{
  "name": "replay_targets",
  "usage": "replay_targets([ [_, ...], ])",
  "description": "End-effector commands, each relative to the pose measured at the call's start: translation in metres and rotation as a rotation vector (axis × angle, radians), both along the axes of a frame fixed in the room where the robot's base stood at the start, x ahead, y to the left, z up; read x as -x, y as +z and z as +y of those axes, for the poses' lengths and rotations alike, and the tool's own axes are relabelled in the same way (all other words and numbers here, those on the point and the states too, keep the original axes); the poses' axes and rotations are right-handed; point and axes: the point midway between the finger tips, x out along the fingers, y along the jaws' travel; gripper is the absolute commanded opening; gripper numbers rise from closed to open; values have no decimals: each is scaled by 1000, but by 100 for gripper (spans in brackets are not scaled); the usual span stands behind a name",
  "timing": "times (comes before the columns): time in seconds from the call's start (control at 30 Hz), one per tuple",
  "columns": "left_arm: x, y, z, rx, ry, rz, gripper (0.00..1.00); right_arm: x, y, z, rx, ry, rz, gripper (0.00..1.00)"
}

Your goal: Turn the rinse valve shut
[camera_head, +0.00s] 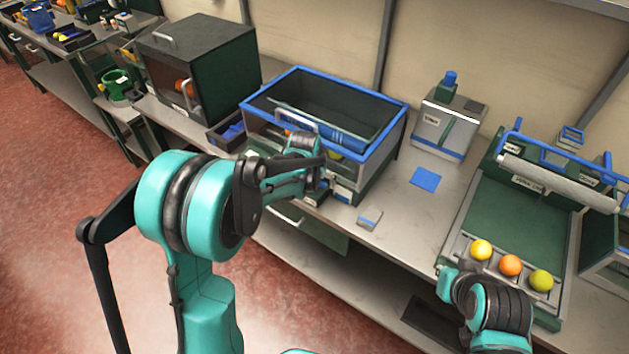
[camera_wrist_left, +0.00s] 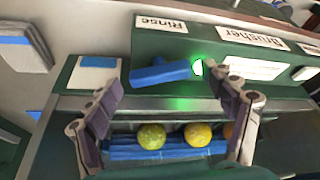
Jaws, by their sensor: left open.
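The rinse valve shows in the left wrist view as a blue bar handle (camera_wrist_left: 160,74) on a dark green panel, below a white "Rinse" label (camera_wrist_left: 160,22). The handle lies nearly level, tilted slightly. A lit green lamp (camera_wrist_left: 197,67) sits just right of its end. My left gripper (camera_wrist_left: 168,90) is open, with its fingers on either side of the handle and nothing visibly gripped. In the head view, my left gripper (camera_head: 316,186) is at the front of the blue-rimmed washer (camera_head: 388,143), and hides the valve. My right gripper (camera_head: 446,278) is by the right-hand tray, its jaws unclear.
Yellow-green fruits (camera_wrist_left: 151,136) lie on a blue strip below the panel. A "Brusher" label (camera_wrist_left: 250,38) is beside the lamp. Three fruits (camera_head: 510,265) sit in the tray at right. A blue square (camera_head: 426,179) and a small block (camera_head: 369,218) lie on the bench.

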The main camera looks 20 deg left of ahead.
Motion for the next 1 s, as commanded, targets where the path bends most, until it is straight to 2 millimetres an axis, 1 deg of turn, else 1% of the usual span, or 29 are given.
replay_targets([
  [0.03,0,0,0,0,0,0,83,0,0,0,0,0,0,0],
  [0.07,0,0,0,0,0,0,75,0,0,0,0,0,0,0],
  [0.1,0,0,0,0,0,0,64,0,0,0,0,0,0,0],
  [0.17,0,0,0,0,0,0,48,0,0,0,0,0,0,0],
  [0.2,0,0,0,0,0,0,38,0,0,0,0,0,0,0],
  [0.23,0,0,0,0,0,0,33,0,0,0,0,0,0,0],
  [0.47,0,0,1,0,-31,1,33,0,0,0,0,0,0,0],
  [0.8,-1,0,3,0,-329,1,33,0,2,0,0,0,0,0],
  [1.0,-1,0,3,0,-389,0,33,0,2,0,0,0,0,0],
])
